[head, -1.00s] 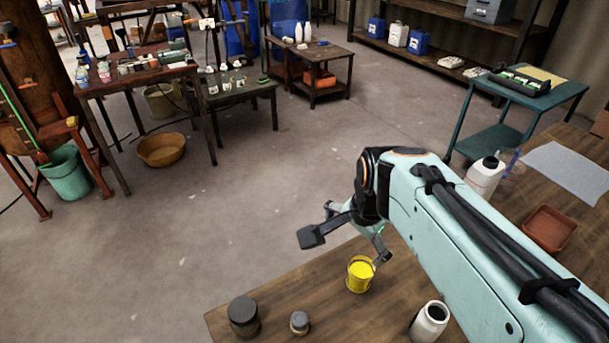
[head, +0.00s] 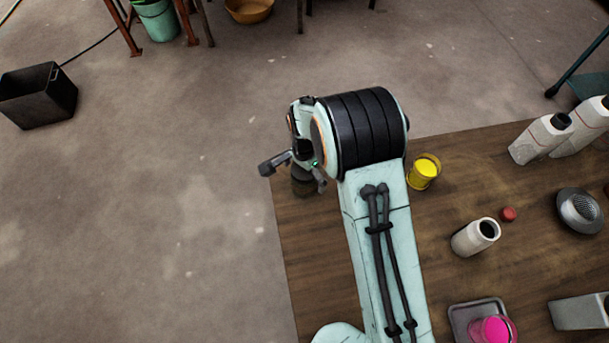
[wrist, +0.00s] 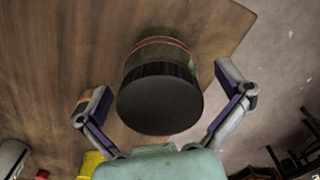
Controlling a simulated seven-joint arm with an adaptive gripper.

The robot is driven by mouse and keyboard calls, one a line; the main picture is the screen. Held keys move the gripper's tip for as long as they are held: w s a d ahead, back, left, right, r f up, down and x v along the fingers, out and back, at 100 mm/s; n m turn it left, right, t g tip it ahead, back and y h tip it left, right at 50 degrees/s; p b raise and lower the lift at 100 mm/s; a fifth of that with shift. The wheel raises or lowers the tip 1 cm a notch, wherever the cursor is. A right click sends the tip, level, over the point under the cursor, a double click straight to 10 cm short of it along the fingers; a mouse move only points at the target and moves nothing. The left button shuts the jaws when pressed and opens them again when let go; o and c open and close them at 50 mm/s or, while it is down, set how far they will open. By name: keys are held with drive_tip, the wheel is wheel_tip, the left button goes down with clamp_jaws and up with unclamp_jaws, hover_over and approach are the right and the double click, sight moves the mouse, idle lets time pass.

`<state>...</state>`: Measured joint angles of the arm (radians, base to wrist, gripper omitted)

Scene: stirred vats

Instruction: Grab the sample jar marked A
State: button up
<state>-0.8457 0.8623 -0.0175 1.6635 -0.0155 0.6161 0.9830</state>
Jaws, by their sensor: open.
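A jar with a wide dark lid (wrist: 160,100) stands on the wooden table between my fingers in the wrist view. Its body is dark olive with a thin red band. No letter shows on the part I see, so I cannot tell whether it is marked A. In the head view the jar (head: 304,184) is mostly hidden below my gripper (head: 293,176), near the table's left edge. My gripper (wrist: 161,80) is open, one finger on each side of the jar, with visible gaps and no contact.
The wooden table (head: 330,250) ends just left of the jar. A yellow-filled cup (head: 424,172), a white open jar (head: 475,237), a red cap (head: 508,214), white bottles (head: 541,138) and a strainer (head: 580,208) stand to the right. A pink-filled cup (head: 492,331) is near the front.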

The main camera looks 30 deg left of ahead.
drive_tip(key=shift+f, duration=0.2)
drive_tip(key=c, duration=1.2)
drive_tip(key=shift+r, duration=0.1)
